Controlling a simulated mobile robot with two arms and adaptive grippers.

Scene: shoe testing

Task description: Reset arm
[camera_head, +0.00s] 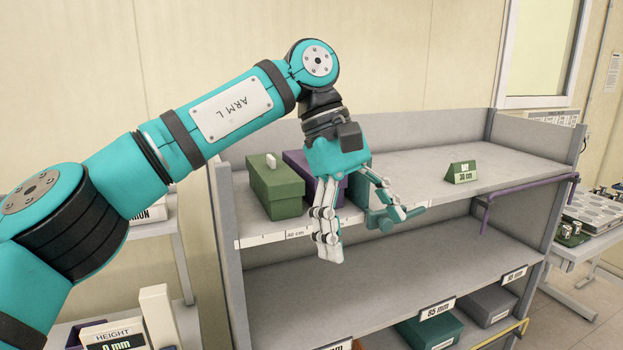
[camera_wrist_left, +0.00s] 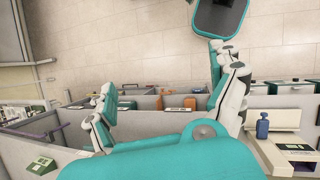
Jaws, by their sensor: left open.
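My left arm (camera_head: 215,110) reaches in from the left, labelled "ARM L", and bends down at the wrist. My left gripper (camera_head: 365,234) hangs in front of the upper shelf of a grey rack (camera_head: 420,165). Its fingers are spread apart with nothing visible between them. The left wrist view also shows the open gripper (camera_wrist_left: 163,70), with one finger on each side. My right arm and right gripper are in neither view.
A green box (camera_head: 275,188) and a purple box (camera_head: 328,195), partly hidden by my gripper, stand on the upper shelf. A teal object (camera_head: 384,220) sits behind my fingers. A green sign (camera_head: 461,172) stands farther right. The shelf between is clear. A purple rail (camera_head: 520,190) edges the right side.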

